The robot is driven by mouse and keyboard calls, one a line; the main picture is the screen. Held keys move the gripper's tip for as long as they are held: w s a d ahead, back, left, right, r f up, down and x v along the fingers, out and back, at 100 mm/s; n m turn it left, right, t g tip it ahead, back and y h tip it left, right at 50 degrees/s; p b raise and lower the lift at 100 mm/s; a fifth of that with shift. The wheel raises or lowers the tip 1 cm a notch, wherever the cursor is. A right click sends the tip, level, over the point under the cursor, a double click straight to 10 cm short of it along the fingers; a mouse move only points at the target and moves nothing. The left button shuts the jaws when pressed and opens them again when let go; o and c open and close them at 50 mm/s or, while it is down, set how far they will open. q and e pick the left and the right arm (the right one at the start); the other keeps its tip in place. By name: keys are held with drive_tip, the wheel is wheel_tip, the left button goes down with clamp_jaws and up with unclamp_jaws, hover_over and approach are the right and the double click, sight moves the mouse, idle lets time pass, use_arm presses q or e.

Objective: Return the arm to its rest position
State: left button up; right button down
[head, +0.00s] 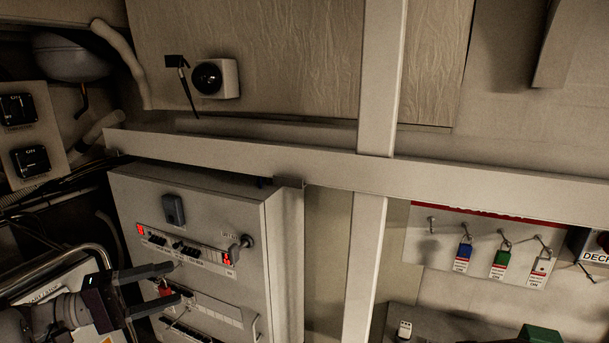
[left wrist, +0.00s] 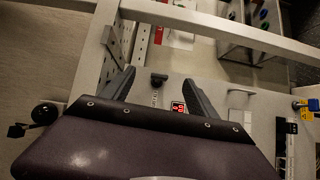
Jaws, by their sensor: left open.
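My left gripper (head: 172,284) comes in from the lower left of the head view. Its two dark fingers are spread apart in front of the lower left part of a grey control cabinet (head: 140,190). I see nothing held between the fingers. A small red item (head: 165,288) shows between the fingers; I cannot tell its depth or whether they touch it. In the left wrist view, the gripper (left wrist: 159,77) has its fingers apart, with the cabinet face (left wrist: 215,88) and a red display (left wrist: 178,108) beyond them. My right gripper is not in view.
A horizontal beam (head: 250,158) and a vertical post (head: 375,80) cross in front of the wall. Blue (head: 464,253), green (head: 499,258) and grey (head: 541,265) tagged padlocks hang at the right. Pipes and cables (head: 35,200) crowd the left.

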use_arm(q)
drive_tip(key=s+d+f+m+g, duration=0.15)
drive_tip(key=d+m+g, duration=0.35)
drive_tip(key=d, duration=0.9)
drive_tip(key=s+d+f+g+y+b, duration=0.2)
drive_tip(key=s+d+f+g+y, duration=0.35)
drive_tip(key=s+d+f, duration=0.5)
drive_tip(key=s+a+f+m+y, duration=0.1)
drive_tip(key=s+a+f+y, duration=0.6)
drive_tip(key=f, duration=0.4)
drive_tip(key=w+a+f+t+y, duration=0.3)
drive_tip(key=w+a, duration=0.1)
drive_tip(key=a, duration=0.2)
drive_tip(key=shift+a+f+n, duration=0.25)
drive_tip(key=shift+f+n, duration=0.1)
drive_tip(key=shift+n, duration=0.05)
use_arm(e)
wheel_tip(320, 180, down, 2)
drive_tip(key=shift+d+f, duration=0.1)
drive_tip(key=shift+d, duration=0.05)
